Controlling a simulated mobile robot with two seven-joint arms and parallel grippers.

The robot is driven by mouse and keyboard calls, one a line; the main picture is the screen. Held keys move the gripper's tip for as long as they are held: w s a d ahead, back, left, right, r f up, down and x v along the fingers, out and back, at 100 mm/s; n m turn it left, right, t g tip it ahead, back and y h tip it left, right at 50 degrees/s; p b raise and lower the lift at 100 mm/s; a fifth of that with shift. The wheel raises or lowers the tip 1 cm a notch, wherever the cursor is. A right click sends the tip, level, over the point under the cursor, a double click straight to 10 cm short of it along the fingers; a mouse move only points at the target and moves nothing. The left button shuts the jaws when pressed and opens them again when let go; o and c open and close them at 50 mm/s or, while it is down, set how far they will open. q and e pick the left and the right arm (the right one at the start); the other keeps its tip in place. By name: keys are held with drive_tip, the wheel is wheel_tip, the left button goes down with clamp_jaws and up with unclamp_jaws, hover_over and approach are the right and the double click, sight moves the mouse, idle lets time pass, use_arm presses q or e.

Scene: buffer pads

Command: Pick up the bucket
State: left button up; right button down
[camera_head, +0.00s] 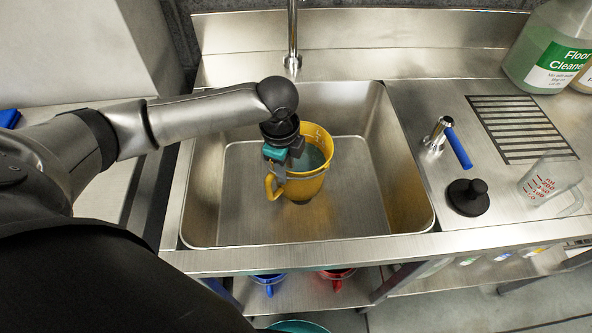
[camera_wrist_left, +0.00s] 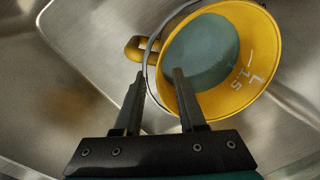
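The yellow bucket (camera_head: 307,186) stands in the sink (camera_head: 360,222) and holds bluish-green liquid. Its yellow side handle (camera_head: 270,188) points left and toward the front. My left gripper (camera_head: 282,166) is at the bucket's left rim, pointing down. In the left wrist view the gripper (camera_wrist_left: 159,76) has its two fingers apart. The bucket (camera_wrist_left: 263,58) rim and a thin grey wire bail (camera_wrist_left: 150,62) pass by the gap between them. The right finger overlaps the bucket's opening and the left finger is outside, near the side handle. Contact cannot be told. My right gripper is not in view.
A faucet (camera_head: 292,55) rises behind the sink. On the right counter are a blue-handled tap (camera_head: 445,138), a black plug (camera_head: 468,196), a clear measuring jug (camera_head: 550,184) and a floor cleaner jug (camera_head: 548,50). Blue (camera_head: 268,279) and red (camera_head: 337,274) buckets sit below.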

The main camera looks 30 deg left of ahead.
use_arm(q)
drive_tip(key=f, duration=0.1)
drive_tip(key=f+b, duration=0.1)
drive_tip(key=f, duration=0.2)
drive_tip(key=shift+w+b, duration=0.25)
drive_tip(key=shift+b, duration=0.15)
drive_tip(key=shift+f, duration=0.3)
drive_tip(key=shift+r, duration=0.1)
drive_tip(key=shift+c, duration=0.5)
clamp_jaws()
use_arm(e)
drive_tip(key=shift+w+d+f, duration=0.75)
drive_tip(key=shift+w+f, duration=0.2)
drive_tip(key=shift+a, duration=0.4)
